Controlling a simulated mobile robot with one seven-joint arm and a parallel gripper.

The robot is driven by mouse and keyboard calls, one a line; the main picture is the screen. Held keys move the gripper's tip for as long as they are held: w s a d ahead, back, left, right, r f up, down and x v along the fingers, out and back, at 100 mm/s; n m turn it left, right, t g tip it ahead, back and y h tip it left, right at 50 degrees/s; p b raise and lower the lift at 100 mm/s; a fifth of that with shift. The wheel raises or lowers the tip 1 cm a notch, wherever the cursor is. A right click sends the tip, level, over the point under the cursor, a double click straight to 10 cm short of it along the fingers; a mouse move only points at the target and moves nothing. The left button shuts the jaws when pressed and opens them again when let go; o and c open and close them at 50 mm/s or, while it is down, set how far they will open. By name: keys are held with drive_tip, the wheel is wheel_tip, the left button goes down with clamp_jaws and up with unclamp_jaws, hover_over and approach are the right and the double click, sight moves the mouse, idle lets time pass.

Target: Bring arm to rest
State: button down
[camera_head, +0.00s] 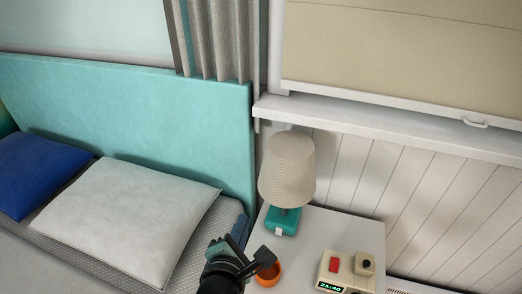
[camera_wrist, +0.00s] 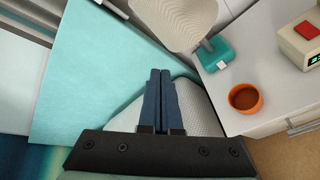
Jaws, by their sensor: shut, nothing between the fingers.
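My gripper (camera_head: 262,255) shows at the bottom centre of the head view, beside the nightstand's left edge and the bed. In the wrist view its two dark blue fingers (camera_wrist: 160,76) lie together, shut with nothing between them. The fingers point towards the bed's corner and the teal headboard (camera_wrist: 95,70). In the head view my gripper partly covers an orange cup (camera_head: 268,275). That cup also shows in the wrist view (camera_wrist: 243,98), to the right of the fingers and apart from them, with something brown inside.
A white nightstand (camera_head: 325,225) holds a lamp (camera_head: 287,168) with a teal base and a cream clock (camera_head: 334,268) with a red top button. A white pillow (camera_head: 130,215) and a blue pillow (camera_head: 38,172) lie on the bed. A window sill (camera_head: 390,125) juts out behind.

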wheel_tip(320, 180, up, 27)
drive_tip(key=w+d+m+t, duration=0.2)
drive_tip(key=m+t, duration=0.4)
drive_tip(key=m, duration=0.6)
drive_tip(key=s+d+r+m+t+y, duration=0.1)
drive_tip(key=s+r+m+t, duration=0.45)
drive_tip(key=r, duration=0.75)
drive_tip(key=s+d+r+m+t+y, duration=0.1)
drive_tip(key=s+r+m+t, duration=0.2)
drive_tip(key=s+r+m, duration=0.7)
wheel_tip(320, 180, up, 16)
drive_tip(key=w+n+p, duration=0.2)
drive_tip(key=n+p, duration=0.2)
drive_tip(key=p, duration=1)
drive_tip(key=shift+w+a+f+g+p, duration=0.15)
drive_tip(key=shift+w+f+g+p, duration=0.1)
drive_tip(key=shift+w+g+p, duration=0.1)
